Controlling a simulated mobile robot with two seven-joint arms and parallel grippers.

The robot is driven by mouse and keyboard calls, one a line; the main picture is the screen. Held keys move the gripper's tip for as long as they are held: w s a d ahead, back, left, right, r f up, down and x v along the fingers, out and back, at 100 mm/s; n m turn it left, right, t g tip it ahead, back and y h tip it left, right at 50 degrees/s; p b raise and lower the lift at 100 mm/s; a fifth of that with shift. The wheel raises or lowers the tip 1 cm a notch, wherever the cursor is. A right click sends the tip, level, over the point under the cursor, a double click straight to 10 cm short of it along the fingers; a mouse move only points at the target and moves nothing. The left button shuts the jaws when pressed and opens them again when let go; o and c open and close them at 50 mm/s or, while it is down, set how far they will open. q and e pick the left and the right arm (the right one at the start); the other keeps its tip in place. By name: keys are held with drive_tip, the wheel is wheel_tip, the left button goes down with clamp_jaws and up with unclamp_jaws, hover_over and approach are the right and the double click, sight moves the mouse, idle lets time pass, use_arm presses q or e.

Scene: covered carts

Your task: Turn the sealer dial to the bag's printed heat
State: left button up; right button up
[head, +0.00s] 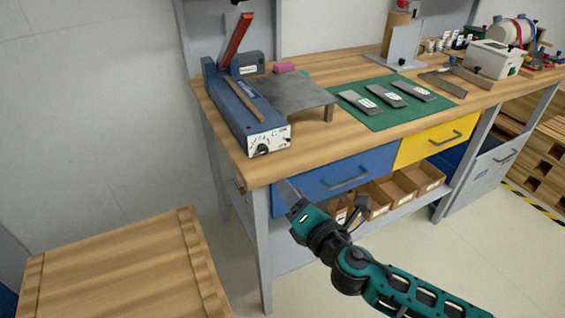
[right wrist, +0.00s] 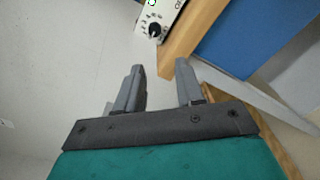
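The blue heat sealer (head: 240,105) with a raised red arm stands at the left end of the wooden workbench. Its black dial (head: 262,149) is on the white front panel, near a small green light. The dial (right wrist: 155,30) also shows at the top of the right wrist view. My right gripper (head: 288,190) is below and in front of the bench edge, apart from the sealer. In the right wrist view its two fingers (right wrist: 160,80) are spread with nothing between them. Several grey bags with white labels, one of them a bag (head: 359,102), lie on a green mat (head: 375,122); their print is too small to read. My left gripper is out of view.
A grey metal plate stand (head: 290,93) is beside the sealer. Blue (head: 330,178) and yellow (head: 435,141) drawers are under the bench top, with cardboard bins (head: 400,190) below. A wooden crate or cart top (head: 120,270) stands at front left. Floor shows between it and the bench.

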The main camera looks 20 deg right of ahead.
sight(265, 151)
drive_tip(key=shift+n+t, duration=0.3)
drive_tip(key=shift+n, duration=0.2)
drive_tip(key=w, duration=0.4)
drive_tip(key=w+a, duration=0.1)
drive_tip(key=w, duration=0.3)
drive_tip(key=w+a+r, duration=0.1)
drive_tip(key=w, duration=0.3)
drive_tip(key=shift+w, duration=0.35)
clamp_jaws()
